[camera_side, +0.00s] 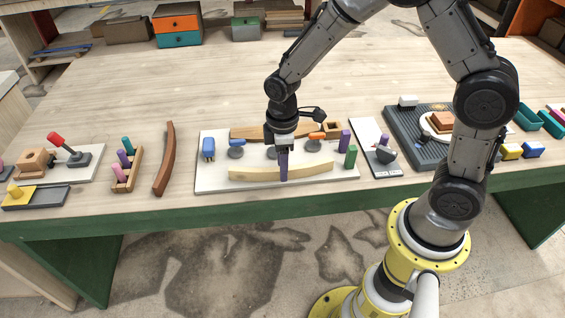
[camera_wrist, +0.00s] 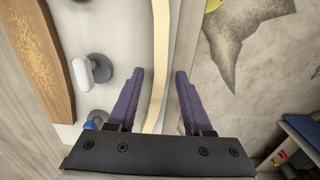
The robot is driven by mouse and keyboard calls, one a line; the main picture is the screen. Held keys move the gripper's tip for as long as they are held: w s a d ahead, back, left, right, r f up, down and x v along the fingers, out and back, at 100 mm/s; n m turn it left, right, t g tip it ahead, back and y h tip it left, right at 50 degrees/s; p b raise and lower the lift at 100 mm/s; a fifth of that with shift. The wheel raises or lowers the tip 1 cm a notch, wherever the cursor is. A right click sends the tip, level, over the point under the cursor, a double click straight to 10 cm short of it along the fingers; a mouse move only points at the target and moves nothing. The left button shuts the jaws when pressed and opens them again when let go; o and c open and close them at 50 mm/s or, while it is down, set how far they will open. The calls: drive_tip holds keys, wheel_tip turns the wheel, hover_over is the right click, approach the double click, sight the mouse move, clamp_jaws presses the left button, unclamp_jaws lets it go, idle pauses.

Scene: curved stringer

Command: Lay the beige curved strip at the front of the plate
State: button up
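The beige curved strip (camera_side: 250,174) lies along the front part of the white plate (camera_side: 207,183) in the side view. In the wrist view the strip (camera_wrist: 159,60) runs lengthwise between my two purple fingers. My gripper (camera_side: 284,178) points down at the strip's middle in the side view and hides part of it. In the wrist view my gripper (camera_wrist: 160,74) is open, with a finger on each side of the strip and gaps visible beside it. A wider brown speckled curved piece (camera_wrist: 42,55) lies at the plate's other side.
Grey clamps, one with a blue handle (camera_side: 208,149) and one with an orange handle (camera_side: 314,138), stand on the plate. Purple (camera_side: 345,141) and green (camera_side: 351,156) blocks stand at its right end. A reddish-brown curved piece (camera_side: 165,160) lies left of the plate.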

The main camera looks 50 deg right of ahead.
drive_tip(key=shift+r, duration=0.1)
wheel_tip(320, 180, up, 14)
idle(0.7)
drive_tip(key=shift+f, duration=0.2)
drive_tip(key=s+d+r+m+t, duration=0.2)
drive_tip(key=s+d+r+t, duration=0.15)
drive_tip(key=s+r, duration=0.6)
drive_tip(key=s+f+m+t, duration=0.2)
drive_tip(key=s+m, duration=0.5)
drive_tip(key=s, duration=0.2)
drive_tip(key=shift+s+d+f, duration=0.3)
